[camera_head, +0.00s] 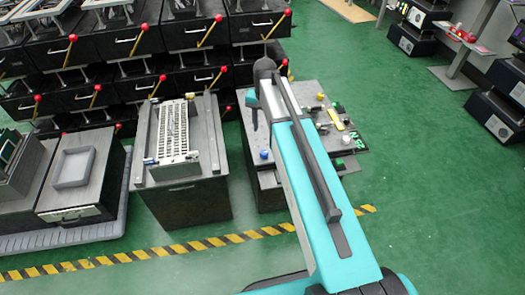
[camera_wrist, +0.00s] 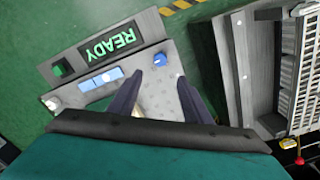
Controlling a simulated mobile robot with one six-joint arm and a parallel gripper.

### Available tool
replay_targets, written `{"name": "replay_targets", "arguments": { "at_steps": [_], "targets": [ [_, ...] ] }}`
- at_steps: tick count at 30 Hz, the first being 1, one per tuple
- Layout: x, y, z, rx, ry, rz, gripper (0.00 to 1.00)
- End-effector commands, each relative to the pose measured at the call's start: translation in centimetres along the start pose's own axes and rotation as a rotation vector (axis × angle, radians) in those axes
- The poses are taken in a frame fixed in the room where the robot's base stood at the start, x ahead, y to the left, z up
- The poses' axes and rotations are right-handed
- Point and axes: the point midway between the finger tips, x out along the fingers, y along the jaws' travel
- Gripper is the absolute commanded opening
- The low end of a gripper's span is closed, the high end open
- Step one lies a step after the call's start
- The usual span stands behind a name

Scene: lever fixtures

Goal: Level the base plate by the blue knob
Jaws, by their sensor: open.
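The blue knob (camera_wrist: 159,59) stands on a grey plate (camera_wrist: 178,62), close to its far edge in the wrist view. My gripper (camera_wrist: 160,78) is open, its two dark fingers reaching over the plate. The knob shows just beyond the fingertips, between their lines, and nothing is seen held. The fingers and gripper body hide part of the plate, and its tilt cannot be told.
A lit READY display (camera_wrist: 110,45) and a green button (camera_wrist: 62,68) lie beyond the plate. A dark cabinet (camera_head: 188,203) stands left of the fixture. Green floor (camera_head: 435,190) is open on the right.

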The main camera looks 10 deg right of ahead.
Motion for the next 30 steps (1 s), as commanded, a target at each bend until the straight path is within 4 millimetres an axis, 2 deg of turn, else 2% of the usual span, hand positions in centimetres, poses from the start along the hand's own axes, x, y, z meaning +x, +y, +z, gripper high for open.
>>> {"name": "replay_targets", "arguments": {
  "at_steps": [5,11,30],
  "targets": [
    [0.2,0.0,0.0,-0.001,0.0,0.0,0.45],
    [1.4,0.0,0.0,-0.001,0.0,0.0,0.45],
    [9.7,-0.1,0.1,-0.002,-0.002,0.001,0.45]
  ]
}}
